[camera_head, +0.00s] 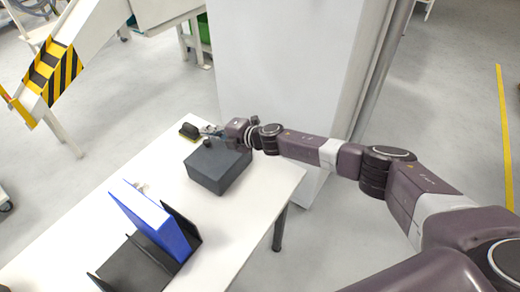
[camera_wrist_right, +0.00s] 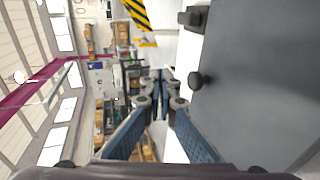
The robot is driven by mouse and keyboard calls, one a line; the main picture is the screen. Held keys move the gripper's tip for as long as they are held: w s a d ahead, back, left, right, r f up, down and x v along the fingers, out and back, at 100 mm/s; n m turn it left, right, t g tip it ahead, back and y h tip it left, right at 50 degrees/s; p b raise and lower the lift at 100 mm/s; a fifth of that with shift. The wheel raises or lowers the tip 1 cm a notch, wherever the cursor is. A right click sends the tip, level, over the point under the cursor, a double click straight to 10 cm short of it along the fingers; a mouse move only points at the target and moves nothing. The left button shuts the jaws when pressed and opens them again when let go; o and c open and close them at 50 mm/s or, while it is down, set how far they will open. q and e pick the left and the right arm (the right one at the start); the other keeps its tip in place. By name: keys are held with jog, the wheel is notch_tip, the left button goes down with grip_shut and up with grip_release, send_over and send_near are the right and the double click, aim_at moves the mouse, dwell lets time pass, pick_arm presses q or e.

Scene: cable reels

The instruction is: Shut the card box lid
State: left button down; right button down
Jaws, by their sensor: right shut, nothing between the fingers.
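The dark grey card box (camera_head: 219,168) stands on the white table in the head view. Its lid looks flat over the top, with no gap that I can make out. A round dark knob (camera_head: 207,142) shows at the box's far edge. In the right wrist view the dark box surface (camera_wrist_right: 262,85) fills the right side, with the knob (camera_wrist_right: 196,80) at its left edge. My right gripper (camera_head: 213,130) is at the far side of the box, shut and empty, its fingertips beside the knob. The right arm partly hides the box's far right corner. My left gripper is not in view.
A small black and yellow item (camera_head: 189,131) lies at the table's far end, beyond the box. A blue binder (camera_head: 152,218) stands in a black holder (camera_head: 135,268) at the near end. A white column (camera_head: 285,75) rises behind the table. The white table (camera_head: 120,190) is bare between box and binder.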

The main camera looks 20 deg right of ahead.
jog(key=shift+w+a+f, duration=0.2)
jog(key=shift+a+f, duration=0.05)
jog(key=shift+f, duration=0.2)
jog(key=shift+w+a+f+p, duration=0.15)
jog(key=shift+w+f+p, duration=0.1)
jog(key=shift+f+p, duration=0.3)
jog(key=shift+f, duration=0.15)
